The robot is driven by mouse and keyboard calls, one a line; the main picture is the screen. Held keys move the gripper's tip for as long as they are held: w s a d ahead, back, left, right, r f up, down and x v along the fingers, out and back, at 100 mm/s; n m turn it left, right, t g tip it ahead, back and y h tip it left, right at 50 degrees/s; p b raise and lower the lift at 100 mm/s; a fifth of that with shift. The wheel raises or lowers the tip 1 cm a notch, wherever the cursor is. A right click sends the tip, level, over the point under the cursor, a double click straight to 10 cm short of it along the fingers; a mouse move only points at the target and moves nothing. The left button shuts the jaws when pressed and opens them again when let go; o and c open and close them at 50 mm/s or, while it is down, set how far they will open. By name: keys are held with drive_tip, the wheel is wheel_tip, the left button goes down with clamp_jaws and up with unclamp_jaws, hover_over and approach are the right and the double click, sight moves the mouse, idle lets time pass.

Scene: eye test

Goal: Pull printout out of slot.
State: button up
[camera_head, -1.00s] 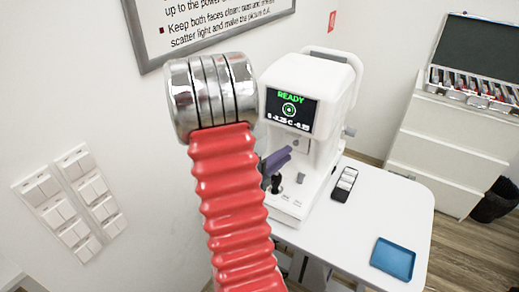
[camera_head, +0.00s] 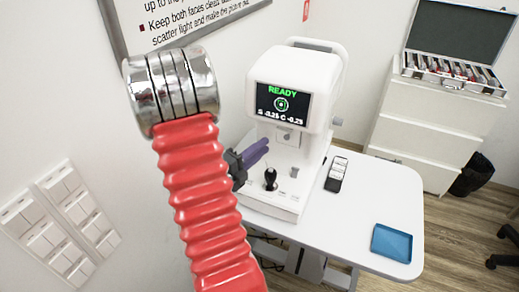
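The white desktop instrument (camera_head: 300,85) stands on the white table, its screen (camera_head: 281,104) lit with "READY" and numbers. Below the screen is a small panel (camera_head: 289,138); I cannot make out a slot or a printout on it. My gripper (camera_head: 262,148), with purple fingers, is in front of the instrument's left side, just below the screen. My red ribbed arm hides part of its base. I cannot tell whether the fingers are apart or together, and I see nothing clearly held between them.
A black joystick (camera_head: 270,178) stands on the instrument's base. A small black-and-white case (camera_head: 337,174) lies to its right. A blue tray (camera_head: 391,243) lies on the white table (camera_head: 345,228) at the front right. An open lens case (camera_head: 455,72) sits on white drawers (camera_head: 418,140).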

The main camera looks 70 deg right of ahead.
drive_tip(key=x, duration=0.9)
drive_tip(key=shift+s+d, duration=0.2)
drive_tip(key=shift+d, duration=0.2)
drive_tip(key=shift+r, duration=0.1)
clamp_jaws()
idle(0.4)
drive_tip(key=shift+a, duration=0.2)
drive_tip(key=a, duration=0.7)
drive_tip(key=shift+w, duration=0.35)
idle(0.7)
